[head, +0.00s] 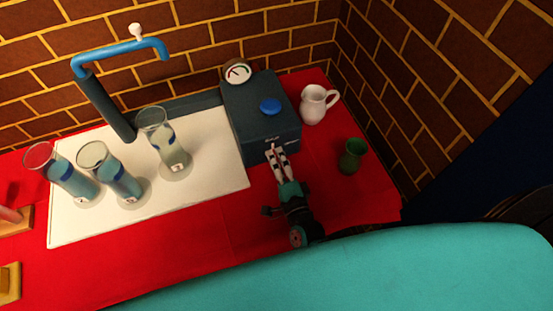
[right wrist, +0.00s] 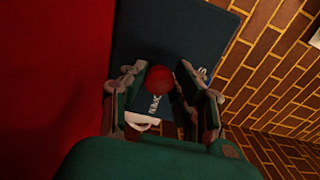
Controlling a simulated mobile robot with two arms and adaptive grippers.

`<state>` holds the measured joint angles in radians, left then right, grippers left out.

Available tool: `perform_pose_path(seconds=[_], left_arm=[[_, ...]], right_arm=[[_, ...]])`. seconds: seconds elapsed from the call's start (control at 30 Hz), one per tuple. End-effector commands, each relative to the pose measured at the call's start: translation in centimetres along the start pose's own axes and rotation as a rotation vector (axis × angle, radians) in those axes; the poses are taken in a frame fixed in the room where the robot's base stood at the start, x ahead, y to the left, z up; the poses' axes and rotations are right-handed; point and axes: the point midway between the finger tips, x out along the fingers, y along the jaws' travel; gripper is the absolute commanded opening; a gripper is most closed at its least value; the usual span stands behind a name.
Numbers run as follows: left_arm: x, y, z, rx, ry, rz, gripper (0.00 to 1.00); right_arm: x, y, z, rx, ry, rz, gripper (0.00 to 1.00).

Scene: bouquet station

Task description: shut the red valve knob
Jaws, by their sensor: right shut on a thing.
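The red valve knob (right wrist: 159,80) is on the front of the dark blue-grey box, and it shows in the right wrist view between my right gripper's fingers. My right gripper (right wrist: 157,84) is shut on it, with one finger on either side. In the head view, my right gripper (head: 276,150) reaches up to the front face of the box (head: 258,122) and hides the knob. White lettering (right wrist: 154,105) on the box face beside the knob is too small to read surely. My left gripper is not in view.
Three glass cylinders, including one nearest the box (head: 172,155), stand on a white board (head: 220,179) beneath a blue spout (head: 120,48).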

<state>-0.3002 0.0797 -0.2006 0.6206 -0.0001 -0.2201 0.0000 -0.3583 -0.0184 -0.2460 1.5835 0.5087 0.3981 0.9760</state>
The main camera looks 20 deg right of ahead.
Motion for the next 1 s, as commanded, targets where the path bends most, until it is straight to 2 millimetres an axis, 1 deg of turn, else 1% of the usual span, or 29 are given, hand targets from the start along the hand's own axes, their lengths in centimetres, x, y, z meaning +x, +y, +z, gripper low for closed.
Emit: perform_pose_path(seconds=[0.2, 0.23, 0.37, 0.4, 0.63, 0.77, 0.87, 1.0], left_arm=[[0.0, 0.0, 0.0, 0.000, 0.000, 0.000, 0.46], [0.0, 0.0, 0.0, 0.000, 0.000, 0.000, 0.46], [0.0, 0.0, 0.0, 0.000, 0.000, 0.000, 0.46], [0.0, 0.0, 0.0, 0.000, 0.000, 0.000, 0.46], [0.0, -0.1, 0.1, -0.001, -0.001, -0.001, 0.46], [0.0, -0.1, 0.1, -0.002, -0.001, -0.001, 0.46], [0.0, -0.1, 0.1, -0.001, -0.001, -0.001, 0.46], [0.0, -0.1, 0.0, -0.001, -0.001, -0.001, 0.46]], right_arm=[[-0.1, 0.1, 0.1, -0.001, -0.002, 0.002, 0.00], [-0.1, 0.1, 0.1, -0.001, -0.002, 0.002, 0.33], [0.0, 0.1, 0.1, -0.001, -0.001, 0.002, 0.50], [0.0, 0.1, 0.1, 0.000, -0.001, 0.002, 0.52], [-0.1, 0.0, 0.0, 0.000, -0.001, 0.001, 0.52], [-0.8, 0.1, 0.0, 0.000, -0.001, 0.002, 0.52], [-2.4, 0.1, 0.0, -0.001, -0.001, 0.004, 0.52], [-5.5, 0.2, 0.0, 0.000, -0.002, 0.006, 0.52]])
